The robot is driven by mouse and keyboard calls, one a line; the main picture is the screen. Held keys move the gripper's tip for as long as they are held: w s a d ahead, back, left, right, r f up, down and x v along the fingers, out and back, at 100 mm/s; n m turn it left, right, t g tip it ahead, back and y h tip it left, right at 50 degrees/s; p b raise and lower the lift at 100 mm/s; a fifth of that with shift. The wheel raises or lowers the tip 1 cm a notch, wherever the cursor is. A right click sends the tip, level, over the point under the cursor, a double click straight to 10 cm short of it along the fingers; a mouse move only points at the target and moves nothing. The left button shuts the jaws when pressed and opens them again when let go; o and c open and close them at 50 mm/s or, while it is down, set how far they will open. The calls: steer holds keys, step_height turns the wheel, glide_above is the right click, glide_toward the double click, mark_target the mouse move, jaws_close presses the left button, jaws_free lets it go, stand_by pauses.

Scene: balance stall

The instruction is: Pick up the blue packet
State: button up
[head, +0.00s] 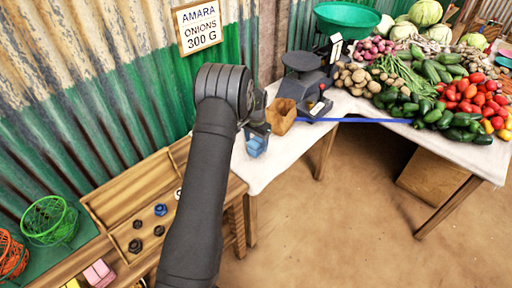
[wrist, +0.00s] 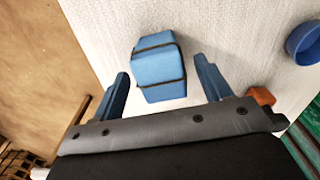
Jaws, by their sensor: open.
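The blue packet (wrist: 158,72) is a small block with dark bands around it, lying on the pale cloth of the table. In the head view the packet (head: 254,148) shows just below my gripper (head: 256,130), near the table's left end. In the wrist view my gripper (wrist: 161,67) is open, with one blue finger on each side of the packet. Gaps show between the packet and both fingers. How far the fingertips are above the cloth cannot be told.
A blue round container (wrist: 305,42) shows at the wrist view's right edge. A wooden tray (head: 135,205) lies left. Vegetables fill the right table.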

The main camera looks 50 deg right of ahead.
step_height(320, 180, down, 3)
steer(key=shift+r, duration=0.15)
steer(key=shift+c, duration=0.4)
steer(key=c, duration=1.1)
steer(key=shift+r, duration=0.1)
